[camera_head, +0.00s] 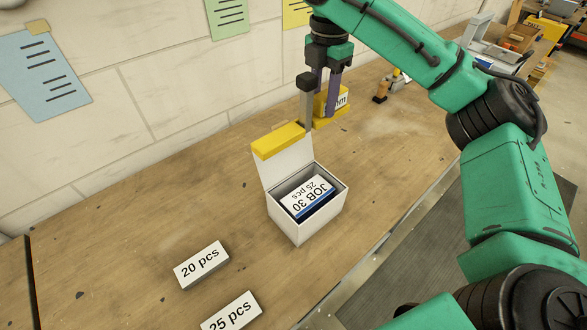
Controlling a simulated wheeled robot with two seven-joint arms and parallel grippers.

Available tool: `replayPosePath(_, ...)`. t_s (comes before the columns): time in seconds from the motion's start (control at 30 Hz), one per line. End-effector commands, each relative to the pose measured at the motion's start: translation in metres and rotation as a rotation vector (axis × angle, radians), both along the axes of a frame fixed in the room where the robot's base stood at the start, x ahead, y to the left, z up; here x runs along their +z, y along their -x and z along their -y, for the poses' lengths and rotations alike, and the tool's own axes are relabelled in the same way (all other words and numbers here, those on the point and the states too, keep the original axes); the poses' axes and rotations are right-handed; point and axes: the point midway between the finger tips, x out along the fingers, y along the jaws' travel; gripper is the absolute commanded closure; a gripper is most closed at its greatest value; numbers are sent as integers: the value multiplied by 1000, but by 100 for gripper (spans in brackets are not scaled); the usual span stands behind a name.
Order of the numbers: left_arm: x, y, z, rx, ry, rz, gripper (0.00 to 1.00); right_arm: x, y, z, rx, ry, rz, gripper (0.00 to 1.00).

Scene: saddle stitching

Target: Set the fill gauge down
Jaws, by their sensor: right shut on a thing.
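The fill gauge (342,101) is a yellow block with a white label ending in "mm", at the back of the workbench behind the white box. My right gripper (321,108) comes down from above and is shut on it. One finger partly hides the label. The gauge's lower edge is close to the bench top; I cannot tell whether it touches. My left gripper is not in view.
Blocks marked "20 pcs" (201,264) and "25 pcs" (232,313) lie in front. Small items (388,88) stand further right. The left bench is clear.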

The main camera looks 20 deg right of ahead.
Motion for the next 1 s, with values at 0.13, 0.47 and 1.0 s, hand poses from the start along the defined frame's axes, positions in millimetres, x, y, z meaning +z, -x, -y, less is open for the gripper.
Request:
replayPosePath(0.13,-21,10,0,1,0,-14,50,-50,2,1,0,0,-9,100)
replayPosePath(0.47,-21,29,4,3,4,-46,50,-138,4,2,-2,2,-2,100)
replayPosePath(1.0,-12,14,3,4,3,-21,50,-192,4,2,-1,1,1,100)
